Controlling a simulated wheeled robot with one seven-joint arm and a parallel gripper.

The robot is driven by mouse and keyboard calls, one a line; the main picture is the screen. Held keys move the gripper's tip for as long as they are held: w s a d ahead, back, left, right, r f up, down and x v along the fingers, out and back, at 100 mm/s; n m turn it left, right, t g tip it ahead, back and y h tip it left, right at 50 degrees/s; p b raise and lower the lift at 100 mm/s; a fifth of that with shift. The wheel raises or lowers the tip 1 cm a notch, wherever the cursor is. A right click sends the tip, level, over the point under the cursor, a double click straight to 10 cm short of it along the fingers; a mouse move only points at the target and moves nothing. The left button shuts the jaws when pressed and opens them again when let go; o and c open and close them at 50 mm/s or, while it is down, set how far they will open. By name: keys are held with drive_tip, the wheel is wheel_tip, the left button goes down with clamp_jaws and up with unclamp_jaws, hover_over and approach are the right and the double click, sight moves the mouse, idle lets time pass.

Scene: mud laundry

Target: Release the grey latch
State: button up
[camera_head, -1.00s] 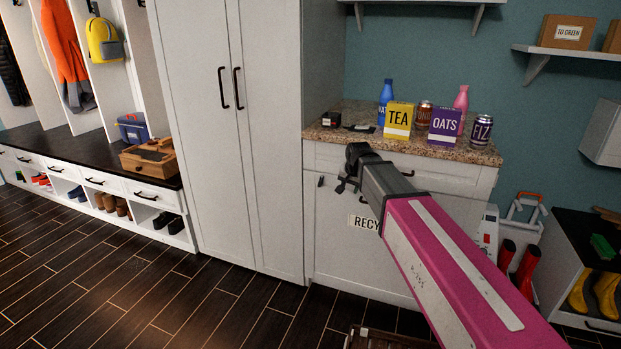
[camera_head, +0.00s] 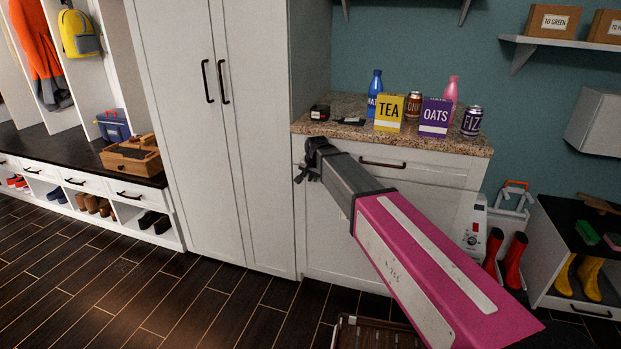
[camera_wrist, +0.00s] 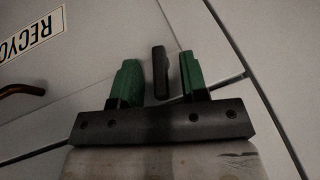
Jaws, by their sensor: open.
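My gripper (camera_head: 306,175) is in front of the upper left part of the white lower cabinet, below the counter. In the wrist view its two green fingers (camera_wrist: 158,62) are apart, with a gap between them. A small dark grey upright piece (camera_wrist: 160,74), which looks like the latch, shows between the fingers against the pale cabinet front. It is nearer the right finger, with a narrow gap. I cannot tell how deep the fingers reach around it. In the head view my gripper and arm hide this piece.
A RECYC… label (camera_wrist: 32,36) and a brownish handle (camera_wrist: 22,90) are at left in the wrist view. Bottles, boxes and cans stand on the granite counter (camera_head: 335,130). A tall white cupboard (camera_head: 240,150) stands close at left. A brown crate (camera_head: 372,333) is on the floor.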

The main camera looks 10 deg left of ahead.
drive_tip(key=shift+w+a+f, duration=0.1)
drive_tip(key=shift+w+f, duration=0.2)
drive_tip(key=shift+f, duration=0.35)
clamp_jaws()
drive_tip(key=shift+a, duration=0.1)
drive_tip(key=shift+a+h, duration=0.15)
drive_tip(key=shift+h, duration=0.75)
drive_tip(key=shift+n+h, duration=0.4)
drive_tip(key=shift+h, duration=0.3)
unclamp_jaws()
